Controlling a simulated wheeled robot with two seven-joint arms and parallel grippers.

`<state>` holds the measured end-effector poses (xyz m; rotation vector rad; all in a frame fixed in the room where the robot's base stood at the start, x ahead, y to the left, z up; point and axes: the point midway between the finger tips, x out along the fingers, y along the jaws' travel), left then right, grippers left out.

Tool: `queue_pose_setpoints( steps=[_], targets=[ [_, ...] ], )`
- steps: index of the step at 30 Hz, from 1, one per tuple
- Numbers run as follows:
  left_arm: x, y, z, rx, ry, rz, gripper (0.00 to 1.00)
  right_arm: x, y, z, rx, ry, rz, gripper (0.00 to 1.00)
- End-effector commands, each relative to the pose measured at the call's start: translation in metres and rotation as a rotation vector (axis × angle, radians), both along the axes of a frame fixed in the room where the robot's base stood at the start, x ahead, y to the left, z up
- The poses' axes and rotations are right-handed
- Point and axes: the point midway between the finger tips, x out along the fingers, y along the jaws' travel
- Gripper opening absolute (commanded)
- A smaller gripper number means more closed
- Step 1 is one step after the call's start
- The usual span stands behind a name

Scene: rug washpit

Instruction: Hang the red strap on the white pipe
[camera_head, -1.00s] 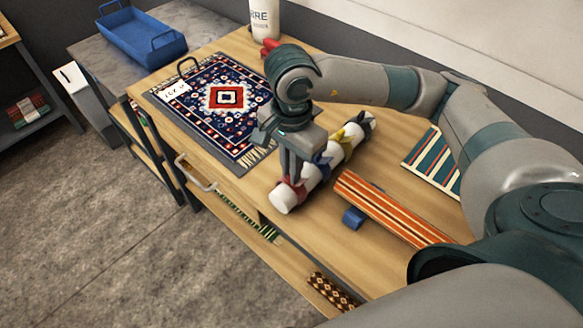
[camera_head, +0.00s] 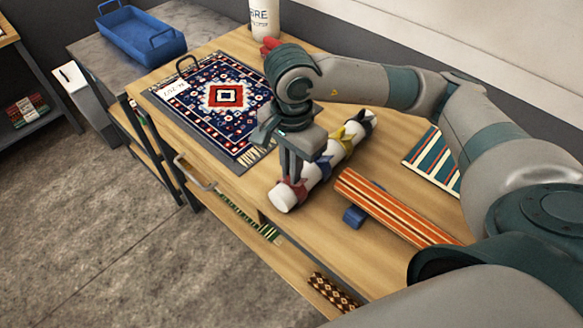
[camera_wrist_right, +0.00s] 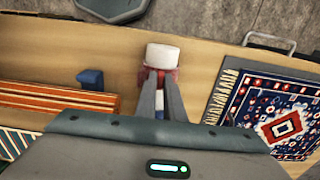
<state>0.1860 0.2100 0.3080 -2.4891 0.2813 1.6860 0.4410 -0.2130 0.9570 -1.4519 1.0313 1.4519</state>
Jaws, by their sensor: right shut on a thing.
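The white pipe (camera_head: 283,200) lies on the wooden table, running from lower left to upper right. The red strap (camera_head: 293,187) is at its near end, and blue and yellow straps (camera_head: 338,138) are farther along it. My right gripper (camera_head: 294,178) points down over the near end and is shut on the red strap. In the right wrist view the fingers (camera_wrist_right: 159,90) close in at the red strap (camera_wrist_right: 170,76), just below the white pipe end (camera_wrist_right: 162,55). The fingers partly hide how the strap sits on the pipe. My left gripper is not in view.
A patterned rug (camera_head: 215,100) lies left of the pipe. A striped orange piece (camera_head: 390,208) with a blue block (camera_head: 354,217) is to the right. A blue tray (camera_head: 140,38) and a white bottle (camera_head: 264,20) stand at the back. The table's front edge is close.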

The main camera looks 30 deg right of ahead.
Motion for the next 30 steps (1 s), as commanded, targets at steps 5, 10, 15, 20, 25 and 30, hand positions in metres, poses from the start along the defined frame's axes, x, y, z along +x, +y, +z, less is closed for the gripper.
queue_pose_setpoints(
  steps=[5, 10, 15, 20, 25, 30],
  targets=[
    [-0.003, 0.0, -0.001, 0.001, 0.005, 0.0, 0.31, 0.0, 0.0, 0.0, 0.0, 0.0, 0.0, 0.3],
    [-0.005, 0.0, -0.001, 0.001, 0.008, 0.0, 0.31, 0.0, 0.0, 0.0, 0.0, 0.0, 0.0, 0.3],
    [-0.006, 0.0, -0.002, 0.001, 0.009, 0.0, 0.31, 0.0, 0.0, 0.001, 0.0, -0.001, 0.0, 0.3],
    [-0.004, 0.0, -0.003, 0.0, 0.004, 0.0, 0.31, 0.001, 0.0, 0.01, 0.0, -0.003, 0.001, 0.3],
    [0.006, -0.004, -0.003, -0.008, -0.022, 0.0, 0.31, 0.001, 0.0, 0.031, 0.001, -0.005, 0.001, 0.3],
    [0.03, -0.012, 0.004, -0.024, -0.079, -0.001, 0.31, 0.001, 0.0, 0.062, 0.0, -0.005, 0.002, 0.3]
  ],
)
